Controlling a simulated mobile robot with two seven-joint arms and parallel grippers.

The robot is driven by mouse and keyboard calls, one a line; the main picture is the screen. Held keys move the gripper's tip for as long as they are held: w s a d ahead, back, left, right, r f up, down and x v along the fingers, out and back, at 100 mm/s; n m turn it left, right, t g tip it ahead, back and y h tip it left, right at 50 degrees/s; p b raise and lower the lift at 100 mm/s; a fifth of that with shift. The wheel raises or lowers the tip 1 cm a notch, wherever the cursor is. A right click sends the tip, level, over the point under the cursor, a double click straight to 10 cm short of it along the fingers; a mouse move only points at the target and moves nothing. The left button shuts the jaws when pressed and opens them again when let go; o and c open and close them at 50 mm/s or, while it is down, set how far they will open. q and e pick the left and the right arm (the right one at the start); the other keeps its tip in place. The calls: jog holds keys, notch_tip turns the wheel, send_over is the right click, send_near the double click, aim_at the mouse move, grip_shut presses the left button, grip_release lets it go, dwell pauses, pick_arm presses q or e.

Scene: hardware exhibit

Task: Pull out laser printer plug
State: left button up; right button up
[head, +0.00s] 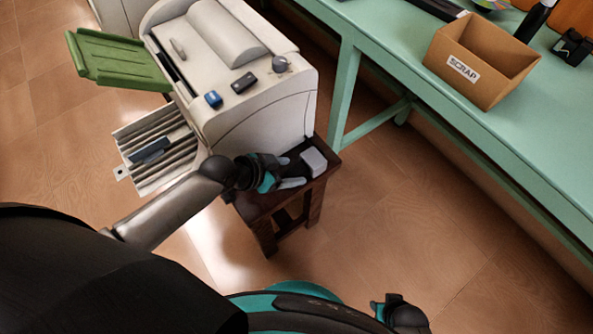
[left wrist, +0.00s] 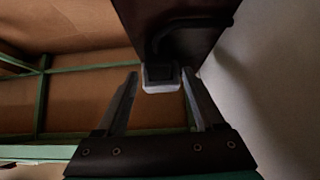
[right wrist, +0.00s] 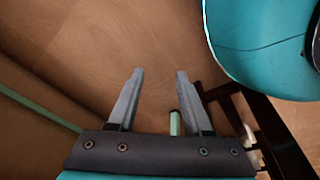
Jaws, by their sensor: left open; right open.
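The laser printer (head: 255,95) is a cream-white machine with a green tray, standing on a dark wooden stool. A small pale grey block (head: 313,160), which looks like the plug or its socket, sits at the stool's right end. In the left wrist view a dark block with a white face (left wrist: 160,82) and a black cable lies between and beyond the fingers. My left gripper (head: 297,173) is open, pointing at the pale block from its left, apparently not touching it. My right gripper (right wrist: 160,72) is open and empty over the floor, low in the head view.
The dark stool (head: 262,203) is close under my left gripper. A green workbench (head: 400,50) runs along the right, carrying a cardboard SCRAP box (head: 480,62). The wooden floor (head: 400,220) between stool and bench is clear.

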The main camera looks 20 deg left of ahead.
aim_at(295, 171)
pick_arm(q)
jog(key=shift+b+x, duration=0.45)
jog(key=shift+x, duration=0.65)
jog(key=shift+w+d+f, duration=0.15)
jog(key=shift+w+f, duration=0.1)
jog(key=shift+f, duration=0.05)
pick_arm(e)
jog(key=shift+w+a+r, duration=0.85)
jog(key=shift+w+r, duration=0.1)
jog(key=shift+r, duration=0.2)
pick_arm(q)
grip_shut()
